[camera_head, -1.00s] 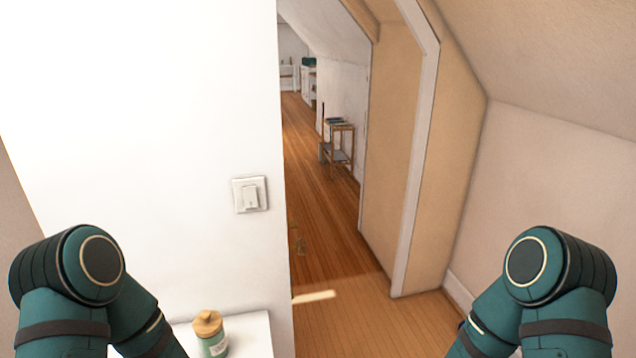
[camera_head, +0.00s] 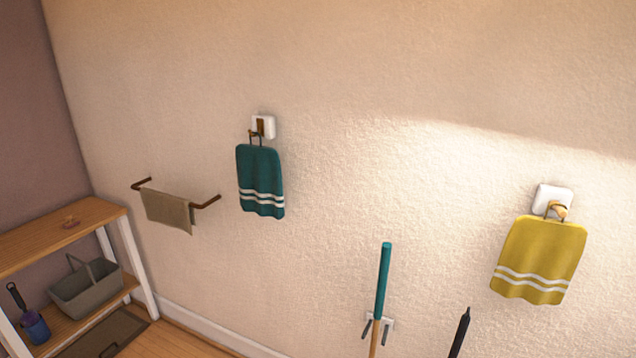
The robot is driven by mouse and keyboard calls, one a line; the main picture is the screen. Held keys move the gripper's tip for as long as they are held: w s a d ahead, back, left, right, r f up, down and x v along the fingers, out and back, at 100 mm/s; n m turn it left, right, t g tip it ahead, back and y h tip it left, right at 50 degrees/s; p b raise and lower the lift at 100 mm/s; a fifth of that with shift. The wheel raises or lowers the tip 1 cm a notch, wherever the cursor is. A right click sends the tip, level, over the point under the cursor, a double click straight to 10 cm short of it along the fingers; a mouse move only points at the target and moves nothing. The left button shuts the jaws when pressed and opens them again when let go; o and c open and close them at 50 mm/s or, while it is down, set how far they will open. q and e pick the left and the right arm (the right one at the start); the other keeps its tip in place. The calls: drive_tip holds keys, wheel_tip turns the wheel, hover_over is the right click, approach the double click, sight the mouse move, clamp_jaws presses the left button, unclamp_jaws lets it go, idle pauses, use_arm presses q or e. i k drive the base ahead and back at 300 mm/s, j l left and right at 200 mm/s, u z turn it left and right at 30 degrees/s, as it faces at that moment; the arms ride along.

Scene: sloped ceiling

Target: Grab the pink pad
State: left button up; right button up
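No clearly recognisable pink pad shows in the head view.
The wooden shelf (camera_head: 28,241) holds a grey caddy (camera_head: 88,288) and a blue item (camera_head: 35,327) lower down. A towel bar with a beige cloth (camera_head: 168,211), a teal towel (camera_head: 261,182) and a yellow towel (camera_head: 540,259) hang on the wall. A teal-handled stick (camera_head: 383,280) stands against it.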

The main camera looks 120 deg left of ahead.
sight(70, 223)
drive_tip(key=u, duration=5.4)
drive_tip(key=i+l+u, duration=0.1)
drive_tip(key=i, duration=0.35)
drive_tip(key=i+l, duration=0.1)
drive_tip(key=i, duration=0.35)
drive_tip(key=i+l+u, duration=0.15)
drive_tip(key=i, duration=0.3)
drive_tip(key=i+l+u, duration=0.1)
drive_tip(key=i, duration=0.3)
drive_tip(key=i+l, duration=0.25)
drive_tip(key=i, duration=0.2)
drive_tip(key=u, duration=0.05)
